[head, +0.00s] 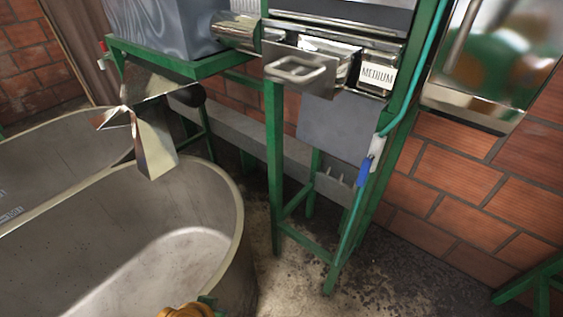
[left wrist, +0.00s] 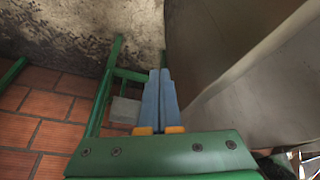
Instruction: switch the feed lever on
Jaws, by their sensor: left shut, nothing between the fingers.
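No part in view is clearly marked as the feed lever. A blue handle (head: 364,174) hangs below a white fitting (head: 376,150) on a teal tube at the right post of the green stand; I cannot tell if it is the feed lever. A small red-tipped part (head: 103,47) at the upper left is too small to identify. My left gripper (left wrist: 160,72) shows in the left wrist view with its blue fingers together and empty, beside a large grey curved surface. In the head view its fingers do not show. My right gripper is in neither view.
Two large grey tubs (head: 238,215) fill the left, with a bent metal chute (head: 152,145) above them. The green stand (head: 275,170) carries a metal handle (head: 300,72) and a MEDIUM label (head: 377,75). A brick wall (head: 450,190) stands behind. Some floor (head: 300,290) is clear.

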